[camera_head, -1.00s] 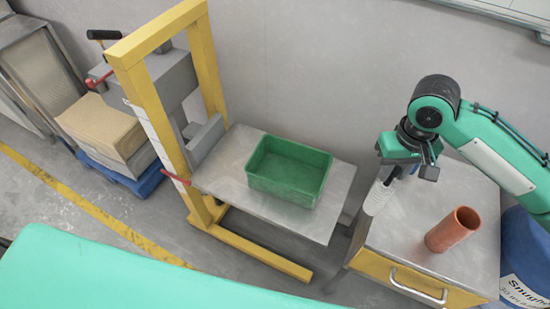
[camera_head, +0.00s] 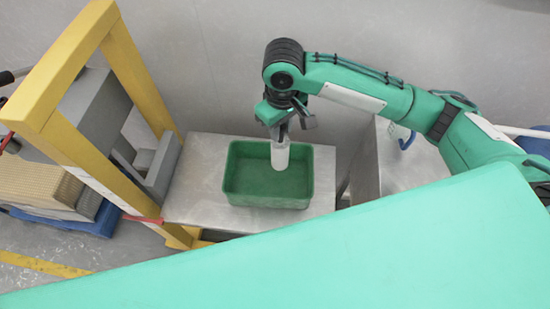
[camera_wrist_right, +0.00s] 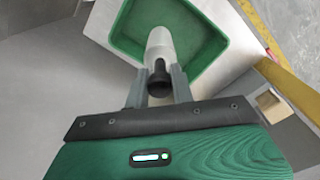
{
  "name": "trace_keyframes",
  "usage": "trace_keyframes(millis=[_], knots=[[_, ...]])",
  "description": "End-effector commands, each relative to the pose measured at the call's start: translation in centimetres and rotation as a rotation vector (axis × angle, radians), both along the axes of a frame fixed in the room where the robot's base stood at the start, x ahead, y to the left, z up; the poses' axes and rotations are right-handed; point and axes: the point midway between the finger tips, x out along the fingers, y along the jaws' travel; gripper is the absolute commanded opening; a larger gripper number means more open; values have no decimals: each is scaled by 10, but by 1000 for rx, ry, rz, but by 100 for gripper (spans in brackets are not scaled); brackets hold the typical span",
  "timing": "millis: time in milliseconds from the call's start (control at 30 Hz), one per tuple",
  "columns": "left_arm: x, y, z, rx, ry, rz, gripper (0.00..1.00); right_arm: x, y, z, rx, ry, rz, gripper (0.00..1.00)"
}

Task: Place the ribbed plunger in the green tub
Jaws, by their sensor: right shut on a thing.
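My right gripper (camera_head: 281,128) points down over the green tub (camera_head: 268,202) and is shut on the ribbed plunger (camera_head: 281,155). The plunger is whitish and hangs upright. Its lower end shows against the tub's inside, near the middle; I cannot tell whether it touches the floor. In the right wrist view, the gripper's fingers (camera_wrist_right: 159,88) are around the plunger's black knob (camera_wrist_right: 158,72). The white body (camera_wrist_right: 159,43) reaches toward the tub (camera_wrist_right: 128,42) beyond. My left gripper is not in view.
The tub stands on a metal platform (camera_head: 195,165) of a yellow-framed lift (camera_head: 70,140). A metal-topped cabinet (camera_head: 370,170) stands to the right, with a white, blue-handled thing (camera_head: 405,138) near it. A grey wall is behind.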

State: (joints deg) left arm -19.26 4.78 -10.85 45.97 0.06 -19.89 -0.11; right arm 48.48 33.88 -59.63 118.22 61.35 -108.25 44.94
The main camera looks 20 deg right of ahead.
Motion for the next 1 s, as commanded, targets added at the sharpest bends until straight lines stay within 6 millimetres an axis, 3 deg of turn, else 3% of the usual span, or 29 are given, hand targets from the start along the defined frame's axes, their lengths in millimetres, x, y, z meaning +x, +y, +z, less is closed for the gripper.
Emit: trace_keyframes(millis=[100,300,567,800,1000], knots=[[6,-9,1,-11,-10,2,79,0,-1,-34,-2,4,-2,0],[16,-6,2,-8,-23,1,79,0,0,-77,-1,2,-1,0],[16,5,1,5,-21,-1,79,0,0,-98,-1,0,0,0],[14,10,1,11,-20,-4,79,0,0,-131,0,0,-1,0],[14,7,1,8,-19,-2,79,1,0,-134,0,-2,0,0]])
